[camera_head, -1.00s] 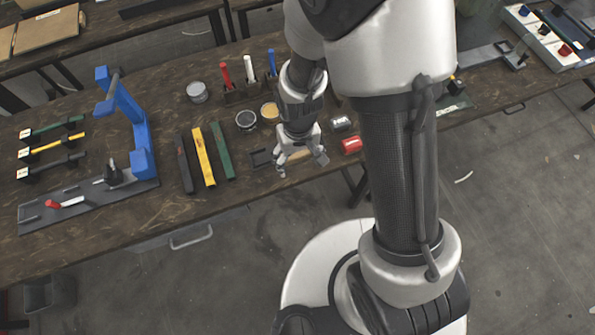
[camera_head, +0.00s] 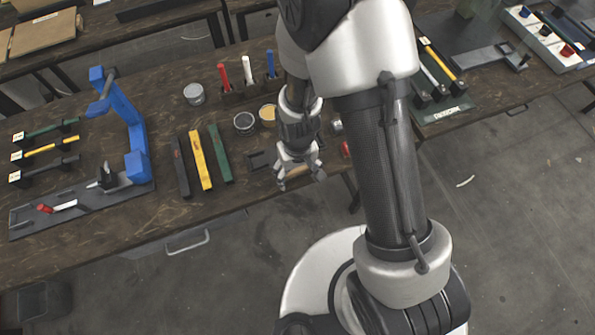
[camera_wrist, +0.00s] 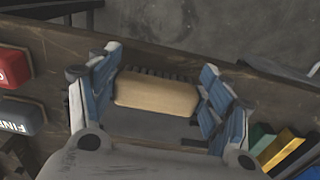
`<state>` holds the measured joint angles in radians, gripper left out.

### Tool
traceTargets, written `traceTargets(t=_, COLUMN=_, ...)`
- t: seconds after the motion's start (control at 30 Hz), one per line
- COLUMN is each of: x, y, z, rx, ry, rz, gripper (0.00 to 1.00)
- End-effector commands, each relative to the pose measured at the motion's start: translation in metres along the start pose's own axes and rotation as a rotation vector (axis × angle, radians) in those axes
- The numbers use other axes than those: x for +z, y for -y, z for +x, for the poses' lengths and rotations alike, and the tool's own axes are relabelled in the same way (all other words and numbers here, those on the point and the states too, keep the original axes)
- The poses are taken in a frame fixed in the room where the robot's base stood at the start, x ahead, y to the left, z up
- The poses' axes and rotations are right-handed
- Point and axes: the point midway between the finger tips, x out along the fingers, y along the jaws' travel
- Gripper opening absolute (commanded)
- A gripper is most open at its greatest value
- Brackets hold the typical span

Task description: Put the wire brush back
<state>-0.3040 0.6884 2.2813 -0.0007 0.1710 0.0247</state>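The wire brush (camera_wrist: 155,95) has a tan wooden block with dark bristles along its far side in the wrist view. It lies between the two fingers of my gripper (camera_wrist: 160,92), which meet its ends. In the head view my gripper (camera_head: 298,172) is near the table's front edge, with a sliver of the tan brush block (camera_head: 297,171) between its fingers. A dark flat tray (camera_head: 260,161) lies just left of the gripper. A dark surface also shows below the brush in the wrist view. The exact height of the brush above the table cannot be told.
Black, yellow and green bars (camera_head: 201,160) lie left of the tray. Two round tins (camera_head: 244,123) and a rack of coloured handles (camera_head: 247,87) stand behind. A red item (camera_wrist: 12,68) is close beside the gripper. A blue press (camera_head: 125,115) stands at the left.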

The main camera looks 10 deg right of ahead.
Motion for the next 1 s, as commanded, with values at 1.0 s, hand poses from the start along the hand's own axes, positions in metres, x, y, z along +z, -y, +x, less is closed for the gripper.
traceTargets(t=1.0, x=-0.002, y=0.000, z=-0.067, rx=0.000, ry=-0.006, rz=0.000, gripper=0.91)
